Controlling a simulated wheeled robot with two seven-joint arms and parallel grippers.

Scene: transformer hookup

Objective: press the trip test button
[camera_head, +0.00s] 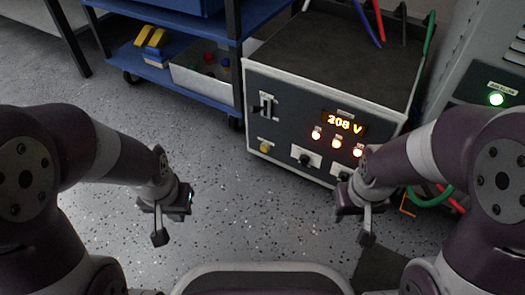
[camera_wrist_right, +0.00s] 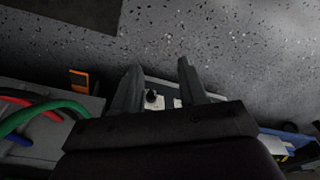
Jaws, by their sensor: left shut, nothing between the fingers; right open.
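The transformer cabinet (camera_head: 282,112) stands on the floor at the centre right, its dark front panel facing me. A yellow round button (camera_head: 266,147) sits at the panel's lower left; its label is too small to read. My left gripper (camera_head: 160,236) is shut and empty above the floor, to the left of the cabinet and apart from it. My right gripper (camera_head: 366,238) hangs in front of the panel's lower right side. In the right wrist view its fingers (camera_wrist_right: 162,78) are spread and empty, with a black knob (camera_wrist_right: 152,97) showing beyond them.
The panel carries a lit 208 V display (camera_head: 344,122), three glowing lamps, a lever switch (camera_head: 266,104) and two black knobs. A blue cart (camera_head: 185,75) stands behind left.

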